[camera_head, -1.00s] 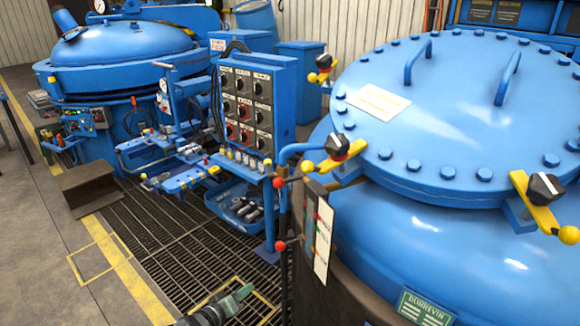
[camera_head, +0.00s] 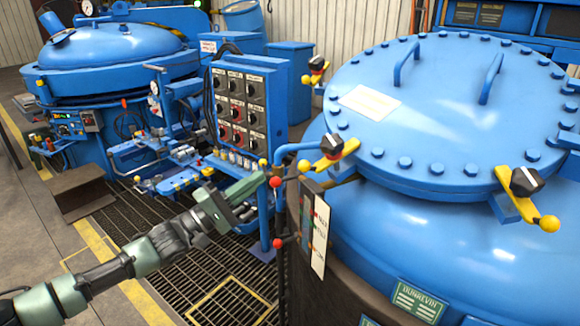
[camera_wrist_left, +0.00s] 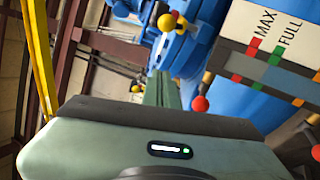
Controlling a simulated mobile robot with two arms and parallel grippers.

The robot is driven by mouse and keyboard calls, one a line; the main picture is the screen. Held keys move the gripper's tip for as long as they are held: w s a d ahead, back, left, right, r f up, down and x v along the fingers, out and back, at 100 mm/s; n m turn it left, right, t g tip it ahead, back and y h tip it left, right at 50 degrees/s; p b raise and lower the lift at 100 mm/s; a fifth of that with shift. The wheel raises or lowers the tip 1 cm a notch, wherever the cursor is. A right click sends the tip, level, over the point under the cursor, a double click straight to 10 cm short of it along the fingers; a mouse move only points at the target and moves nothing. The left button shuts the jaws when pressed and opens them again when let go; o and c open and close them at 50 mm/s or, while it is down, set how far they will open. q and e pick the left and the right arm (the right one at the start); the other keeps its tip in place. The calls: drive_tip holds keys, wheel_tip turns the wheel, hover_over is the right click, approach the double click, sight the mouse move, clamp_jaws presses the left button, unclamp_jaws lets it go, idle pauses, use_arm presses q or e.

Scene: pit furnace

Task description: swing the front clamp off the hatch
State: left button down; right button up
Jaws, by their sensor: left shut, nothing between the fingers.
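The blue round hatch (camera_head: 440,120) lies on a large blue vessel at the right. Three yellow clamps with black knobs show on its rim: one at the near left (camera_head: 331,153), one at the near right (camera_head: 527,197) and one at the far left (camera_head: 317,71). I cannot tell by looks which is called the front one. My left gripper (camera_head: 262,182) is shut and empty, left of the near-left clamp and apart from it, close to the red ball of a pipe fitting. In the left wrist view a yellow-ball clamp (camera_wrist_left: 172,20) shows beyond the shut fingers (camera_wrist_left: 160,92). My right gripper is out of view.
A blue pipe (camera_head: 290,150) and a gauge plate (camera_head: 320,235) with red-ball valves (camera_head: 278,243) stand between my left arm and the vessel. A control panel (camera_head: 238,105) is behind. Floor grating (camera_head: 150,225) lies below.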

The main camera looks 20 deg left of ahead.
use_arm(q)
drive_tip(key=w+d+r+p, duration=0.3)
drive_tip(key=w+d+p, duration=0.1)
drive_tip(key=d, duration=0.3)
drive_tip(key=shift+w+d+p, duration=0.2)
drive_tip(key=shift+d+p, duration=0.15)
drive_tip(key=shift+p, duration=0.55)
